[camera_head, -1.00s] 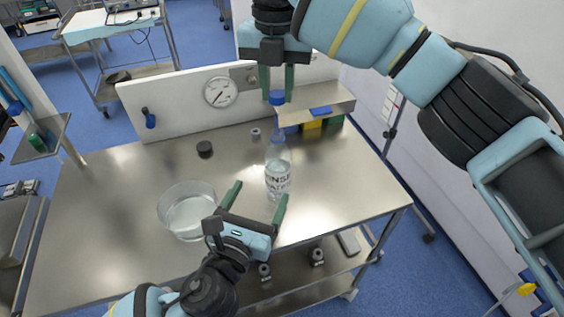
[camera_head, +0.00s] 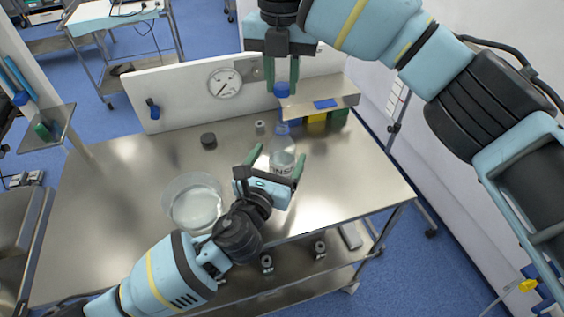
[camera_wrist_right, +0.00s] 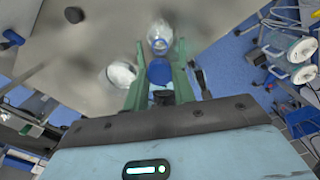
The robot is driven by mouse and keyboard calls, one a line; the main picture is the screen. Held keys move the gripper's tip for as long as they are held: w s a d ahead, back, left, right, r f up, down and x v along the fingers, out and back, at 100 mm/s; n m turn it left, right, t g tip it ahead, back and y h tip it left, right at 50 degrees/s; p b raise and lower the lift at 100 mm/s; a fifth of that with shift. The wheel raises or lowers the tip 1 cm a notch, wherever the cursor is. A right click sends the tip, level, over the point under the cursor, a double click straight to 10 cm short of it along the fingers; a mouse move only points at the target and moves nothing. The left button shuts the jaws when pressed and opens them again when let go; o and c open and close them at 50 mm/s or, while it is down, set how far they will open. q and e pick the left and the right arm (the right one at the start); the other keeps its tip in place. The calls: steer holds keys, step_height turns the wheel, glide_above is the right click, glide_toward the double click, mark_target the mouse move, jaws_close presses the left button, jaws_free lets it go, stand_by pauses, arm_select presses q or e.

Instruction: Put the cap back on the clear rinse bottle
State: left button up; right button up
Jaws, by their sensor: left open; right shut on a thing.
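The clear rinse bottle (camera_head: 283,146) stands upright on the steel table, its label partly hidden by my left gripper. Its neck looks bluish and it shows end-on in the right wrist view (camera_wrist_right: 160,36). My left gripper (camera_head: 277,161) is open, with one finger on each side of the bottle; I cannot tell whether they touch it. My right gripper (camera_head: 282,84) points down, shut on the blue cap (camera_head: 282,90). The cap is held above the bottle with a gap between them. It also shows between the fingertips in the right wrist view (camera_wrist_right: 159,72).
A clear bowl (camera_head: 194,207) stands left of the bottle. A dark round puck (camera_head: 208,140) and a small grey piece (camera_head: 260,127) lie behind. A raised shelf (camera_head: 345,98) with coloured blocks below and a gauge panel (camera_head: 187,90) border the back. The table's right side is clear.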

mark_target(277, 159)
arm_select(q)
steer(key=shift+x, duration=1.55)
steer(key=shift+c, duration=0.2)
steer(key=c, duration=1.4)
steer(key=shift+c, duration=0.2)
arm_select(e)
steer(key=shift+f, duration=2.5)
